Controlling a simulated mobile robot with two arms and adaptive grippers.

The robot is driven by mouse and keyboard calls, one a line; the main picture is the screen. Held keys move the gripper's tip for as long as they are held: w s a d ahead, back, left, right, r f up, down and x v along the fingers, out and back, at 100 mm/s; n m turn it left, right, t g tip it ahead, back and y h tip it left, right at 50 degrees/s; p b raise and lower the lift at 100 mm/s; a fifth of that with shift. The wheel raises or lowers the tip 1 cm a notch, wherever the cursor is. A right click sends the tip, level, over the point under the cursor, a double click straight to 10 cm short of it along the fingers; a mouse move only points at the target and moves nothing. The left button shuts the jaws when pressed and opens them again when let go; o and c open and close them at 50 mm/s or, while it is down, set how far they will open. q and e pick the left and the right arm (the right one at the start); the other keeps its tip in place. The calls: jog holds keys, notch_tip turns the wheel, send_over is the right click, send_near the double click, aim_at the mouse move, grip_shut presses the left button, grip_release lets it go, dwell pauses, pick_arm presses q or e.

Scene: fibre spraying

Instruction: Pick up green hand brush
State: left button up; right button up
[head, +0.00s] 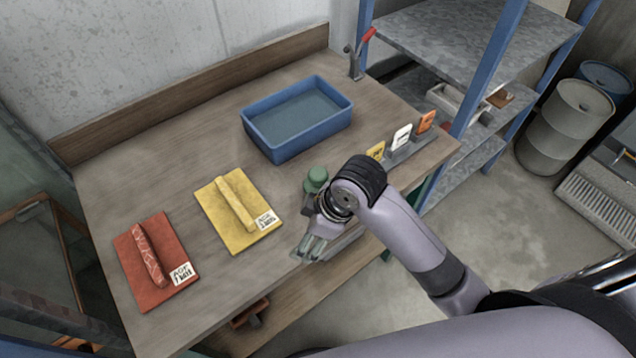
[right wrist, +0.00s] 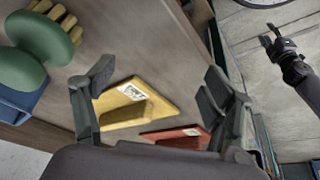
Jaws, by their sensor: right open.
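The green hand brush (head: 316,179) stands on the workbench near its front edge, in front of the blue tray, partly hidden by my right gripper and wrist. In the right wrist view its rounded green body (right wrist: 22,70) and pale bristle tufts show large at the left, cut by the frame edge. My right gripper (head: 312,247) is open and empty, pointing toward the front of the bench. In the right wrist view its two fingers (right wrist: 158,76) are spread apart, and the brush lies outside them, to the left. A dark gripper, seemingly my left (right wrist: 284,52), shows small at the upper right.
The blue tray (head: 288,147) stands at the back of the wooden workbench (head: 180,150). A yellow mat (head: 217,214) and a red mat (head: 139,279), each bearing a bar, lie left. Small coloured cards (head: 401,137) stand right. A clamp with a red handle (head: 363,47) is behind.

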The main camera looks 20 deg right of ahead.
aim_at(319, 172)
jog(key=w+r+n, duration=0.3)
jog(key=w, duration=0.1)
jog(key=shift+a+n+g, duration=0.25)
jog(key=shift+n+g, duration=0.05)
jog(key=w+d+r+n+g+h, duration=0.25)
jog(key=w+d+r+n, duration=0.45)
jog(key=r, duration=0.5)
jog(key=shift+m+t+h, duration=0.3)
jog(key=shift+t+h, duration=0.05)
jog(key=shift+h, duration=0.1)
jog(key=f+p, duration=0.1)
jog(key=f, duration=0.7)
jog(key=w+f+p, duration=0.1)
jog(key=f, duration=0.2)
jog(key=shift+a+f+p, duration=0.2)
jog(key=shift+f+p, duration=0.1)
jog(key=shift+f, duration=0.1)
jog(key=shift+f+p, duration=0.35)
jog(key=shift+f, duration=0.15)
jog(key=f, duration=0.1)
jog(key=f+p, duration=0.1)
jog(key=f, duration=0.1)
jog(key=shift+a+f, duration=0.2)
jog(key=shift+f, duration=0.5)
